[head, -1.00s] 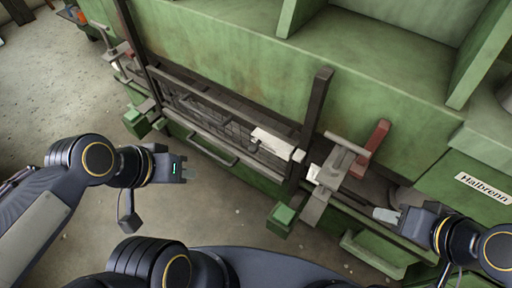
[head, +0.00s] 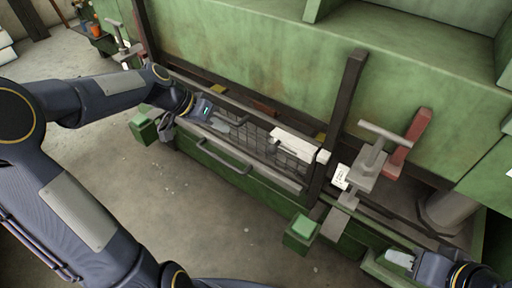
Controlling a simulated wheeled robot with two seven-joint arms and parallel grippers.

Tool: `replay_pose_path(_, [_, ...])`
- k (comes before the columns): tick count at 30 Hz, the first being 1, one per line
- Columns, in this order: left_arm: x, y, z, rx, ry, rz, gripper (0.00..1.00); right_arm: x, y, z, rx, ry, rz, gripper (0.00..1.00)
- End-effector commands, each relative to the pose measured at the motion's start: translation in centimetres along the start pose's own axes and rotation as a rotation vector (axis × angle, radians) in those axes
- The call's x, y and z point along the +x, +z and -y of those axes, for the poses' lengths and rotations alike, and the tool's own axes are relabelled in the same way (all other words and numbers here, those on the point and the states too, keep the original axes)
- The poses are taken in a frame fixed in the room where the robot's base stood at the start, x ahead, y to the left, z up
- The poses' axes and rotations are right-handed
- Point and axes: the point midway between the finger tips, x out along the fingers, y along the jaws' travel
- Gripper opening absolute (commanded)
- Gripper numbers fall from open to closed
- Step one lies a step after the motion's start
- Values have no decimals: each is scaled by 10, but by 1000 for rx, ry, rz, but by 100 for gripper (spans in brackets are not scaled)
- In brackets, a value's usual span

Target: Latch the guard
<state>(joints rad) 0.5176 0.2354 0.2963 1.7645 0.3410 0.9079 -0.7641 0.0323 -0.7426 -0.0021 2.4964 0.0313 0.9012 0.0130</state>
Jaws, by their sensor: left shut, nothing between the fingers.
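The guard is a dark wire-mesh panel (head: 291,160) in a grey frame, set low across the front of the green machine. A white block (head: 294,142) sits along its upper right part. My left gripper (head: 226,127) is shut and empty at the left-middle part of the mesh; I cannot tell whether it touches. A grey T-handled clamp (head: 372,160) stands right of the dark upright, beside a red lever (head: 408,142). My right gripper (head: 399,258) is low at the right, apart from the guard; its finger gap is not clear.
Green blocks (head: 303,228) (head: 144,127) project at both ends. A dark upright post (head: 345,110) stands right of the guard. A second T-handle (head: 123,45) is at the far left. The floor (head: 190,215) in front is open.

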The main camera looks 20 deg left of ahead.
Motion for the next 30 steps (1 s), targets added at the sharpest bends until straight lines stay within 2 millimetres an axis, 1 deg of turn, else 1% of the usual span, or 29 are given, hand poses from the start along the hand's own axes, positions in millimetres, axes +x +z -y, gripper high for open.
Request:
replay_pose_path(8, [0,0,-1,0,0,1,0,0,0,0,0,0,0,36])
replay_pose_path(11, [6,1,-1,-1,2,3,0,0,0,0,0,0,0,36])
replay_pose_path(14, [18,1,-1,-1,4,5,0,1,1,-1,0,0,0,36])
replay_pose_path(17, [38,2,-2,-1,5,6,0,3,2,-1,0,0,0,36])
replay_pose_path(24, [90,1,-2,-1,4,5,0,7,3,-3,0,0,0,36])
replay_pose_path(26, [101,1,-2,-1,4,5,0,7,4,-3,0,0,0,36])
replay_pose_path(30, [107,-2,-23,4,1,3,0,4,2,-2,0,0,0,36])
